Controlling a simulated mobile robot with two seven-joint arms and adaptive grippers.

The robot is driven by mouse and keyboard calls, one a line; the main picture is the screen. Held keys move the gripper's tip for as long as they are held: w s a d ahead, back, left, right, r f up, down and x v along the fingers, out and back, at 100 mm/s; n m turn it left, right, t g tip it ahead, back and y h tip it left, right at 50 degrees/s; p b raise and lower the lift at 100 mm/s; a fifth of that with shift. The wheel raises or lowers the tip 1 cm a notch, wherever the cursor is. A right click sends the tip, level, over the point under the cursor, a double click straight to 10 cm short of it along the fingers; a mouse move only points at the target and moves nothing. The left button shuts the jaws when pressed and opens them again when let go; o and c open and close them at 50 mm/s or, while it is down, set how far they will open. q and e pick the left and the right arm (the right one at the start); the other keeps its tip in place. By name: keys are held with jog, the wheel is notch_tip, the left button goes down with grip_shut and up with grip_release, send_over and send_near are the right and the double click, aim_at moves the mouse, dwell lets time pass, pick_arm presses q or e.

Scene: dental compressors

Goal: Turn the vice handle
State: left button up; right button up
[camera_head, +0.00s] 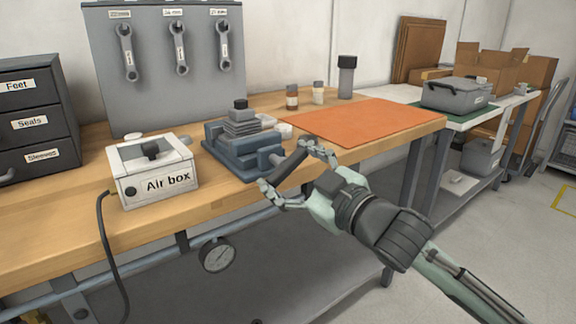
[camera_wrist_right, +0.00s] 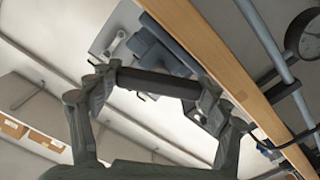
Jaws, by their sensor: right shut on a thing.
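The blue-grey vice (camera_head: 240,148) stands on the wooden bench near its front edge. Its handle (camera_head: 291,170), a thick dark bar, lies slantwise in front of the vice's right side. My right gripper (camera_head: 292,170) comes in from the lower right and is shut on the handle, one finger at each end of the bar. In the right wrist view the handle (camera_wrist_right: 158,83) spans between the two fingers of the gripper (camera_wrist_right: 158,85), with part of the vice (camera_wrist_right: 160,50) behind it. My left gripper is not in view.
A white air box (camera_head: 150,170) with a black cable stands left of the vice. An orange mat (camera_head: 375,122) lies clear to the right. Bottles (camera_head: 292,97) stand behind. A gauge (camera_head: 217,255) and pipe run below the bench front edge.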

jog(key=o, duration=1.2)
jog(key=shift+c, duration=0.2)
jog(key=v, duration=1.2)
jog(key=w+d+f+m+g+h, duration=0.15)
jog(key=d+f+m+h, duration=0.35)
jog(key=f, duration=0.7)
jog(key=w+d+f+m+g+h, duration=0.1)
jog(key=d+f+m+g+h, duration=0.2)
jog(key=d+f, duration=0.6)
pick_arm(q)
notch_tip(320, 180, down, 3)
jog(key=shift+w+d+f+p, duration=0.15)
jog(key=shift+p, duration=0.5)
pick_arm(e)
jog(key=s+d+f+m+g+h, duration=0.1)
jog(key=s+d+f+g+h, duration=0.1)
jog(key=s+f, duration=0.8)
jog(key=s+d+f+m+g+h, duration=0.2)
jog(key=s+f+g, duration=0.3)
jog(key=s+f, duration=0.5)
notch_tip(320, 180, down, 5)
jog(key=shift+s+d+f+m, duration=0.2)
jog(key=shift+s+d+m, duration=0.1)
jog(key=shift+d, duration=0.5)
